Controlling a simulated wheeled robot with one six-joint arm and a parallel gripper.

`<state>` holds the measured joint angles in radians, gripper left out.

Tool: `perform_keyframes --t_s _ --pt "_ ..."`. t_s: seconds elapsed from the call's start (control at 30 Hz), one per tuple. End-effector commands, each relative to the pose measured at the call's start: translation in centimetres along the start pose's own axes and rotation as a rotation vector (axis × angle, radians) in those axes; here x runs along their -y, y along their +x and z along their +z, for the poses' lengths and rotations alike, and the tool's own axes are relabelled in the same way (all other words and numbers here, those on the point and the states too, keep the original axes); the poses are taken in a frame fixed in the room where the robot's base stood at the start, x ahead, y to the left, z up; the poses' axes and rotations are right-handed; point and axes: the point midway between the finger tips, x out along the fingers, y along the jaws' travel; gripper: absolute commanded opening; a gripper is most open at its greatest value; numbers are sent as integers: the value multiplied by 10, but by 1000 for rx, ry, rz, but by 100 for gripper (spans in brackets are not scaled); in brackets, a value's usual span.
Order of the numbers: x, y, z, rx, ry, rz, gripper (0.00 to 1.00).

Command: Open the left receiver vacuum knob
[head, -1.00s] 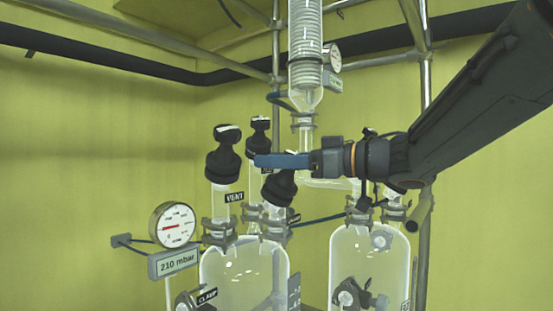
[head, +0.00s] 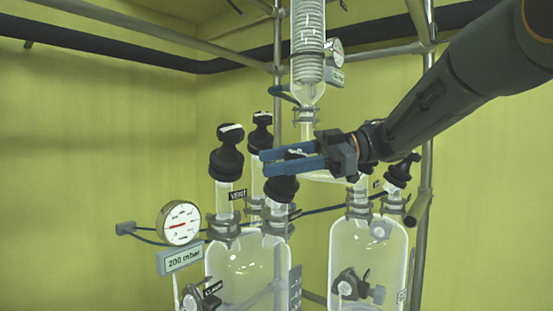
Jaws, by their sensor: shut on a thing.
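The left receiver (head: 245,268) is a clear glass vessel with several necks, topped by black knobs. My gripper (head: 266,162) reaches in from the right, its two blue fingers shut on the black knob (head: 281,187) of the right front neck. The white-marked top of this knob shows between the fingers, and its body shows below them. A small label by this neck is too small to read. The front left knob (head: 227,160) has a VENT label (head: 238,195) beside it. Another black knob (head: 262,132) stands behind; its neck is partly hidden.
A round gauge (head: 180,223) with a display reading 200 mbar (head: 180,260) stands left of the receiver. The right receiver (head: 368,262) has a black knob (head: 401,170) near my arm. A glass condenser (head: 308,45) and metal frame poles (head: 427,120) stand behind.

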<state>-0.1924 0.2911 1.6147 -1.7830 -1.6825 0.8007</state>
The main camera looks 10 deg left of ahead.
Motion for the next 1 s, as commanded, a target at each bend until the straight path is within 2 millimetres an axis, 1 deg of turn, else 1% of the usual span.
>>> perform_keyframes --t_s 0.23,0.7,0.73,0.8,0.83,1.0 --pt "2 0 0 0 -32 -57 16" --pt "3 0 0 0 -38 -67 16" --pt "3 0 0 0 -38 -66 44" --pt "3 0 0 0 -38 -66 55" --pt "3 0 0 0 -38 -66 57" --pt "3 0 0 0 -38 -66 57"
